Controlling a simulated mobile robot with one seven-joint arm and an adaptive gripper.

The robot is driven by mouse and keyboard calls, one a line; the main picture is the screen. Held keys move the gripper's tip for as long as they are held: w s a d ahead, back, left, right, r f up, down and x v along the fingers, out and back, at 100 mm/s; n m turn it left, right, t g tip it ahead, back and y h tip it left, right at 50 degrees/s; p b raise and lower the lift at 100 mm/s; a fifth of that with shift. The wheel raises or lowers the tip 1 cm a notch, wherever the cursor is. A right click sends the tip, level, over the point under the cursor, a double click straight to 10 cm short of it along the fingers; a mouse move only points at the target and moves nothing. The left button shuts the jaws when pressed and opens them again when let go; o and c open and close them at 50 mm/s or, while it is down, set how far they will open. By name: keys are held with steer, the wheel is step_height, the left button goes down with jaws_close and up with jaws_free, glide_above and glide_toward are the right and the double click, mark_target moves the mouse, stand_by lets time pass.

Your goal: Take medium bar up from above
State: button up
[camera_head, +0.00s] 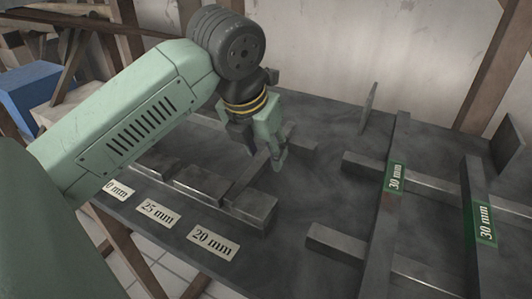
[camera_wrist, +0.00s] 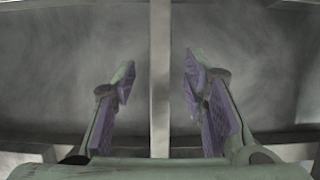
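My gripper (camera_head: 263,157) points down over the dark table. In the wrist view its two purple-padded fingers (camera_wrist: 160,90) stand apart, one on each side of a narrow grey bar (camera_wrist: 160,60). Gaps show between the bar and both pads. In the head view this bar (camera_head: 249,178) runs under and between the fingers, partly hidden by them. Shorter grey bars (camera_head: 203,184) lie by its near end, behind the "25 mm" (camera_head: 158,213) and "20 mm" (camera_head: 214,243) labels. No label names a medium bar, so I cannot tell its size from the view.
Two long bars with green "30 mm" labels (camera_head: 396,177) (camera_head: 484,222) stand to the right, with crosspieces (camera_head: 336,243) beside them. A thin upright plate (camera_head: 369,108) stands at the back. Bare table (camera_head: 310,190) lies between the gripper and the labelled bars.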

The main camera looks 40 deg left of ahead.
steer(key=shift+f, duration=0.15)
jaws_close()
stand_by(0.4)
stand_by(0.6)
